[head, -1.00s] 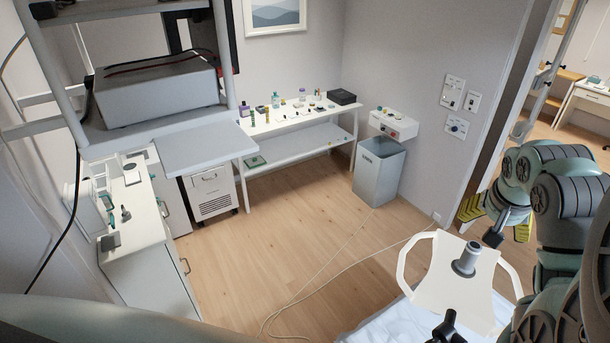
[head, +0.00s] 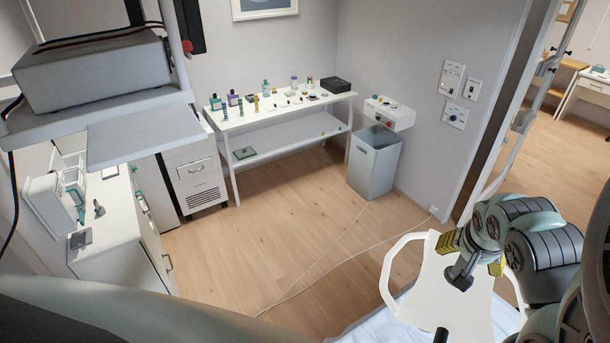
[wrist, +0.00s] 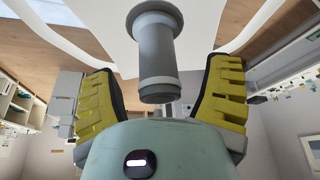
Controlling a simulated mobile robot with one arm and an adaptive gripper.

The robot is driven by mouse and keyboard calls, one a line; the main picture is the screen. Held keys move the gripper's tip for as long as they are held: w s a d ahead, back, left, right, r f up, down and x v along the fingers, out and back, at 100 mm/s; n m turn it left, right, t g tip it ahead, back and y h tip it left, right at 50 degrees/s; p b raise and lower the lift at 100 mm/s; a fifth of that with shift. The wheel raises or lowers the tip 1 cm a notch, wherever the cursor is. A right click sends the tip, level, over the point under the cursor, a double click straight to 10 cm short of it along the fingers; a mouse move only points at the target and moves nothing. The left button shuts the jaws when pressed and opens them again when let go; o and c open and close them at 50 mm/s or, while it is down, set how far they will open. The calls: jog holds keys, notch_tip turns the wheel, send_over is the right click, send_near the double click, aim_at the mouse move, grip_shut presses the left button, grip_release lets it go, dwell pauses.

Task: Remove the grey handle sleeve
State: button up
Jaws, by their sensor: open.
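The grey handle sleeve (head: 461,272) is a short cylinder on the white panel with side handles (head: 432,300) at the lower right of the head view. In the wrist view the sleeve (wrist: 157,62) hangs down in the picture from a wider round collar, with a lighter band near its free end. My gripper (head: 472,254) is open, with yellow ribbed pads. In the wrist view the two pads of my gripper (wrist: 160,90) stand left and right of the sleeve's free end, with a visible gap on each side. The head view partly hides the sleeve behind my gripper.
A grey bin (head: 375,163) stands by the wall under a small control box (head: 389,112). A white table (head: 282,113) holds several bottles and small items. A thin cable (head: 325,258) runs across the clear wooden floor. A white cabinet (head: 118,243) stands at the left.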

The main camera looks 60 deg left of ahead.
jog(key=shift+w+f, duration=0.1)
jog(key=shift+f, duration=0.3)
jog(key=shift+o, duration=0.3)
jog(key=c, duration=1.3)
jog(key=shift+r, duration=0.2)
jog(key=shift+c, duration=0.2)
jog(key=shift+w+a+r+p, duration=0.15)
jog(key=shift+r+p, duration=0.55)
jog(key=shift+r, duration=0.55)
jog(key=shift+r+p, duration=0.35)
jog(key=shift+r, duration=0.35)
jog(key=shift+w+r+p, duration=0.1)
jog(key=shift+r+p, duration=0.25)
jog(key=shift+r, duration=0.35)
jog(key=shift+r, duration=0.35)
jog(key=shift+w+r+p, duration=0.1)
jog(key=shift+r+p, duration=0.35)
jog(key=shift+r, duration=0.3)
